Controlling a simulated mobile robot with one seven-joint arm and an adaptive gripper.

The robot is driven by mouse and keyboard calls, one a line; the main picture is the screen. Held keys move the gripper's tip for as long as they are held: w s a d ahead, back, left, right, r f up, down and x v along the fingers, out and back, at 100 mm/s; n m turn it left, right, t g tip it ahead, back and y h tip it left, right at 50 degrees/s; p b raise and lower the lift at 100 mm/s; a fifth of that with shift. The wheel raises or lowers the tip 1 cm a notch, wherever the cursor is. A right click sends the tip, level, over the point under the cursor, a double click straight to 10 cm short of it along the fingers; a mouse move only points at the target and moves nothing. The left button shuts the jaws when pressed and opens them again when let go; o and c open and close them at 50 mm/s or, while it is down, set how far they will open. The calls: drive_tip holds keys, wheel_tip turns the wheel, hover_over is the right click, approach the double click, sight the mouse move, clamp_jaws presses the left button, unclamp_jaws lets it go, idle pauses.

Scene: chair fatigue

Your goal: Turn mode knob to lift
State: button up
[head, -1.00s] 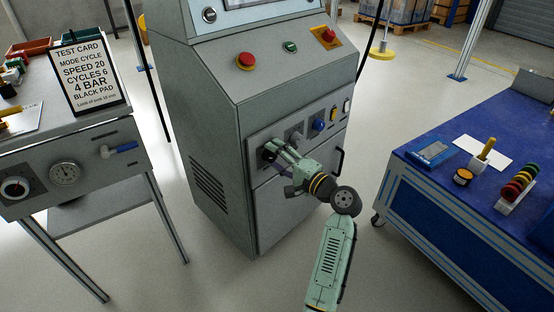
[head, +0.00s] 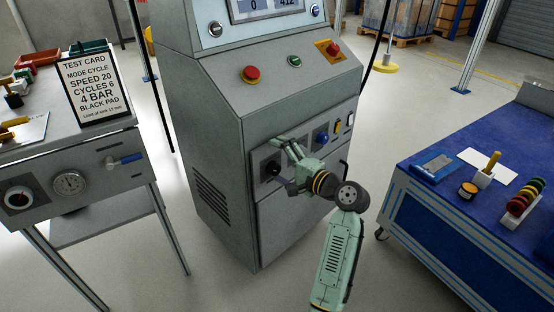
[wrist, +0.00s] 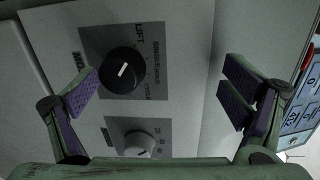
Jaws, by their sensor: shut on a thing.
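The mode knob is a black round knob (wrist: 123,70) with a white line, on a grey label plate of the machine's front. In the wrist view its line slants to the upper right, toward the side with the word LIFT (wrist: 140,38); I cannot tell if it lines up exactly. The knob also shows in the head view (head: 272,168). My gripper (wrist: 160,92) has its fingers spread wide around the space before the panel. The left pad is close beside the knob, perhaps touching; the right pad is well clear of it.
A lighter knob (wrist: 138,144) sits below the mode knob in the wrist view. A test card (head: 95,88) reads "MODE CYCLE". A blue bench (head: 420,205) stands at right.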

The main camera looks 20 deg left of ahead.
drive_tip(key=shift+d+r, duration=0.25)
drive_tip(key=shift+r, duration=0.3)
drive_tip(key=shift+d+r, duration=0.2)
drive_tip(key=shift+r, duration=0.35)
drive_tip(key=shift+c, duration=0.5)
drive_tip(key=shift+s+d+r, duration=0.3)
drive_tip(key=shift+s+d, duration=0.25)
drive_tip(key=shift+d, duration=0.15)
drive_tip(key=c, duration=0.3)
drive_tip(key=shift+s+f+p+v, duration=0.1)
drive_tip(key=shift+f+p+v, duration=0.35)
drive_tip(key=shift+v, duration=1.15)
drive_tip(key=shift+s+f+p+v, duration=0.1)
drive_tip(key=shift+f+p+v, duration=0.35)
drive_tip(key=shift+v, duration=1.15)
drive_tip(key=shift+s+f+p+v, duration=0.1)
drive_tip(key=shift+f+p+v, duration=0.35)
drive_tip(key=shift+v, duration=1.15)
drive_tip(key=shift+r+p, duration=0.25)
drive_tip(key=shift+p, duration=0.3)
drive_tip(key=shift+w, duration=0.1)
